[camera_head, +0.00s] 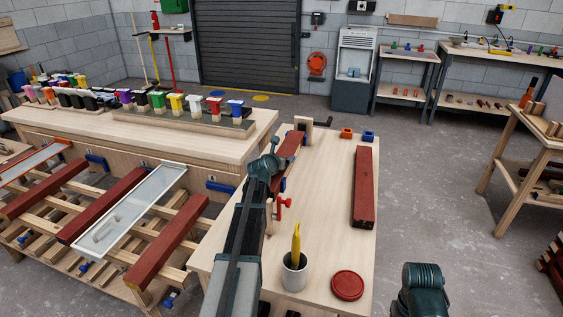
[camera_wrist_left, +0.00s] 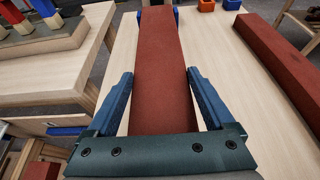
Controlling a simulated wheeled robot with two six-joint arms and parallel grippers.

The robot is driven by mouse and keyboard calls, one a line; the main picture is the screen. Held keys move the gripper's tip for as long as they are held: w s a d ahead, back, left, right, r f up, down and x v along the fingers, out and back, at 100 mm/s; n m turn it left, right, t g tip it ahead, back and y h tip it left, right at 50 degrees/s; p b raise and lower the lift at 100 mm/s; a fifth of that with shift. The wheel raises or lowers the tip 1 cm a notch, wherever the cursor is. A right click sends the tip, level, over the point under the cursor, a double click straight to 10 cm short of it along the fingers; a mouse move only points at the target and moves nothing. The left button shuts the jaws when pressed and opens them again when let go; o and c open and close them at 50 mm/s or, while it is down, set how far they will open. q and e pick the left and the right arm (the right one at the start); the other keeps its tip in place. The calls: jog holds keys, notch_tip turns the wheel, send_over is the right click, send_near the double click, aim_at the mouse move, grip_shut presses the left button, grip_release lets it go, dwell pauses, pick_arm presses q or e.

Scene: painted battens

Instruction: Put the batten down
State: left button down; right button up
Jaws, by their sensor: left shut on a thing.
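My left gripper (camera_head: 272,168) is shut on a dark red batten (camera_head: 291,148), which points away from me over the left side of the pale wooden bench (camera_head: 325,215). In the left wrist view the batten (camera_wrist_left: 166,70) runs between the two blue fingers of the gripper (camera_wrist_left: 161,78). Blue bits show on both sides of its far end. The arm hides the batten's near part in the head view, and I cannot tell whether its underside touches anything. A second red batten (camera_head: 364,188) lies on the bench's right side.
A wooden block (camera_head: 303,124), a red clamp (camera_head: 284,204), an orange block (camera_head: 347,133) and a blue block (camera_head: 369,136) are on the bench. A grey cup (camera_head: 294,273) and red lid (camera_head: 347,285) stand near its front. The bench middle is clear. A slatted rack (camera_head: 100,215) holds more red battens.

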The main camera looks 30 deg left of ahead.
pick_arm(q)
jog(key=shift+r, duration=0.1)
grip_release()
jog(key=shift+s+r, duration=0.15)
jog(key=shift+s, duration=0.05)
jog(key=p+v, duration=0.4)
jog(key=v, duration=0.7)
jog(key=shift+s+d+p, duration=0.2)
jog(key=shift+s+p, duration=0.1)
jog(key=shift+s, duration=0.05)
